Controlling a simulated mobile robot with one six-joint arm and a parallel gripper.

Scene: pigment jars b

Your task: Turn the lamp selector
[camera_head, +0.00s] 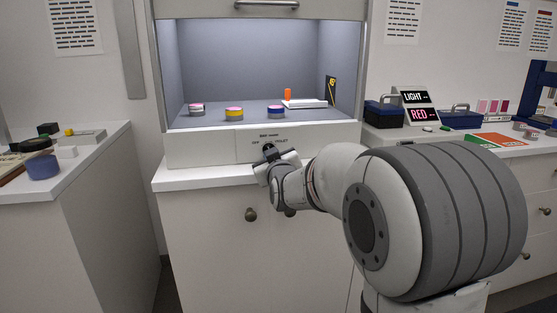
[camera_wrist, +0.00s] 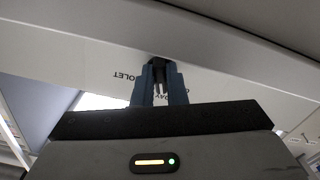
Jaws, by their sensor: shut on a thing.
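The lamp selector (camera_head: 268,146) is a small dark knob on the white front panel of the cabinet.
An orange object (camera_head: 288,95) is by a white slab (camera_head: 305,104). A sign reading LIGHT and RED (camera_head: 417,107) stands on the right counter.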

